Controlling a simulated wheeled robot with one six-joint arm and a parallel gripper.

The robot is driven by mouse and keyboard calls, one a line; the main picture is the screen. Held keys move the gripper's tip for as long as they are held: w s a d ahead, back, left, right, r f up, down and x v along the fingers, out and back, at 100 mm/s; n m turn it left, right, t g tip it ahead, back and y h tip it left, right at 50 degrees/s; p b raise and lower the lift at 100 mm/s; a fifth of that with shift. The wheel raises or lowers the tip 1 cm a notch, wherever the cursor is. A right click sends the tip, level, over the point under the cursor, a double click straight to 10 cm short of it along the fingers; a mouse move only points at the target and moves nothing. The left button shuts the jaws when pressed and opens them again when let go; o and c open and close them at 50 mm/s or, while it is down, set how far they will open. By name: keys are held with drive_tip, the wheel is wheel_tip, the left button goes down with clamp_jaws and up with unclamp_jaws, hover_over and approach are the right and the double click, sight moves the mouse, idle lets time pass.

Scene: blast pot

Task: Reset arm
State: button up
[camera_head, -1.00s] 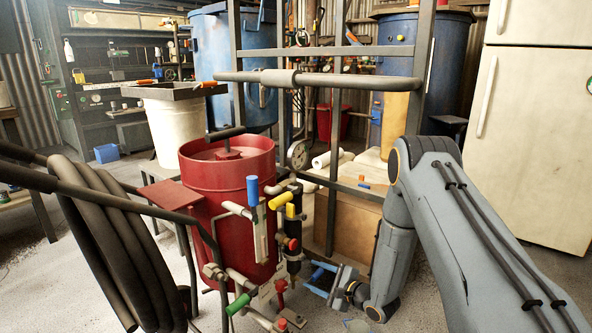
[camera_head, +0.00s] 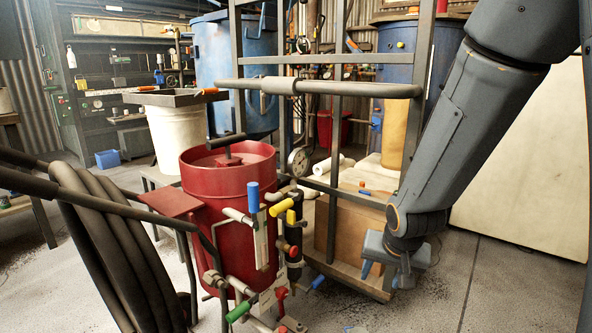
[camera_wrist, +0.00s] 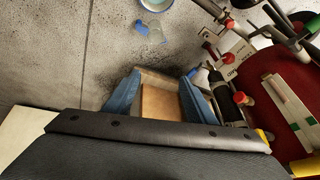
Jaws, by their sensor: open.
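My gripper (camera_head: 388,277) hangs at the lower right in the head view, to the right of the red blast pot (camera_head: 228,210) and apart from it. Its blue fingers point down. In the wrist view, my gripper (camera_wrist: 160,98) shows two blue fingers spread apart, with nothing held between them. A cardboard box (camera_wrist: 160,105) on the floor side shows beyond the gap. The red pot (camera_wrist: 275,100) fills the right of the wrist view, with its valves and pipes beside it.
Coiled black hose (camera_head: 110,245) lies at the left. A grey frame (camera_head: 333,170) stands behind the pot, with a cardboard box (camera_head: 350,230) at its foot. A white bucket (camera_head: 180,137) and blue barrels (camera_head: 222,60) stand farther back. The floor (camera_head: 450,285) at the lower right is clear.

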drive_tip(key=s+r+n+g, duration=0.2)
drive_tip(key=s+r+n, duration=0.15)
drive_tip(key=s, duration=0.75)
drive_tip(key=s+a+r+n+g+y, duration=0.1)
drive_tip(key=s+a+r+n+g, duration=0.2)
drive_tip(key=s+a, duration=0.65)
drive_tip(key=s+a+r+n+y, duration=0.1)
drive_tip(key=s+a+r+n, duration=0.4)
drive_tip(key=a, duration=0.7)
drive_tip(key=d+r+m+p, duration=0.4)
drive_tip(key=d+r+p, duration=0.5)
drive_tip(key=p, duration=0.7)
drive_tip(key=d+r+m+h+p, duration=0.1)
drive_tip(key=d+r+m+p, duration=0.2)
drive_tip(key=d+r+p, duration=0.7)
wheel_tip(320, 180, up, 5)
drive_tip(key=p, duration=0.7)
drive_tip(key=shift+s+d+r+m+h, duration=0.15)
drive_tip(key=shift+s+d+m+h, duration=0.15)
drive_tip(key=shift+s+m, duration=0.05)
drive_tip(key=shift+s+d+r+p, duration=0.15)
drive_tip(key=shift+d+r+p, duration=0.1)
drive_tip(key=shift+d+p, duration=0.35)
